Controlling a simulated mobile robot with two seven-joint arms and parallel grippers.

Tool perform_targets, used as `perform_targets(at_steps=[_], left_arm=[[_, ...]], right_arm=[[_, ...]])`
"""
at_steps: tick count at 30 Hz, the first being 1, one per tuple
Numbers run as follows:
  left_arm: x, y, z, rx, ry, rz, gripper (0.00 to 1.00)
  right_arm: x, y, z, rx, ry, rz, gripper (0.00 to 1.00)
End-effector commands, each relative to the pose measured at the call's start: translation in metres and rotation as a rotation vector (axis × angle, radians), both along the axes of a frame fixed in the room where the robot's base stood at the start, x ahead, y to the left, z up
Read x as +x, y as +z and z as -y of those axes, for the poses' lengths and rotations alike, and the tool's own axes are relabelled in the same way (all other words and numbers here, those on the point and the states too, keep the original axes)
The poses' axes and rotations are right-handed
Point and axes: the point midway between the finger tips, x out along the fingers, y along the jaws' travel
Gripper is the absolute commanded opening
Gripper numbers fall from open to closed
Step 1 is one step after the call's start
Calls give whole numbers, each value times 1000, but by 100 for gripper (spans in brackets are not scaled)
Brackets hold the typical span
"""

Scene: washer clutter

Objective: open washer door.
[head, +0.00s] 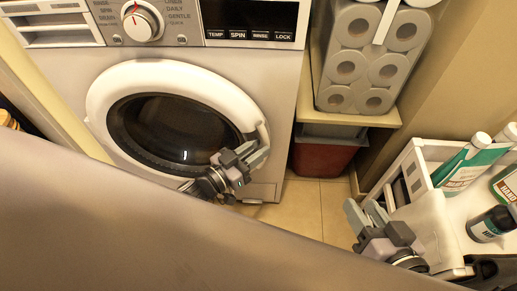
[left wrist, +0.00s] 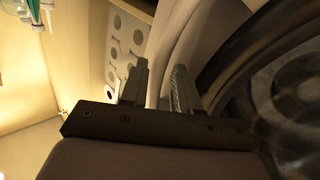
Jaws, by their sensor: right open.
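The white washer (head: 75,67) stands at the back left, with a round door that has a white rim (head: 170,72) and dark glass (head: 172,128). The door looks closed against the front. A light handle piece (head: 263,133) shows on the rim's right side. My left gripper (head: 246,157) is at the rim's lower right, by the handle's lower end. In the left wrist view, its two fingers (left wrist: 156,90) stand apart with part of the white rim (left wrist: 165,60) showing between them; whether they grip it is unclear. My right gripper (head: 367,218) is open and empty, away from the washer.
A shelf (head: 391,117) right of the washer bears a pack of paper rolls (head: 373,60), above a red bin (head: 322,157). A white cart (head: 435,225) with bottles (head: 463,165) stands at the right, close to my right gripper. Some tiled floor (head: 318,205) is clear between.

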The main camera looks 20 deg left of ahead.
Motion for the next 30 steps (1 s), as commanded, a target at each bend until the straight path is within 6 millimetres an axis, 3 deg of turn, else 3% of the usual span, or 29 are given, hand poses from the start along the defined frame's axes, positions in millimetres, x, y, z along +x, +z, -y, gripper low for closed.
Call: perform_targets(at_steps=[12,14,15,16,30], left_arm=[[9,0,5,1,1,-2,31],[9,0,5,1,1,-2,14],[9,0,5,1,1,-2,1],[9,0,5,1,1,-2,0],[9,1,8,0,-32,1,0]], right_arm=[[0,0,-3,19,6,-2,43],[0,0,-3,19,6,-2,43],[0,0,-3,19,6,-2,43],[0,0,-3,19,6,-2,43],[1,2,-2,8,3,3,43]])
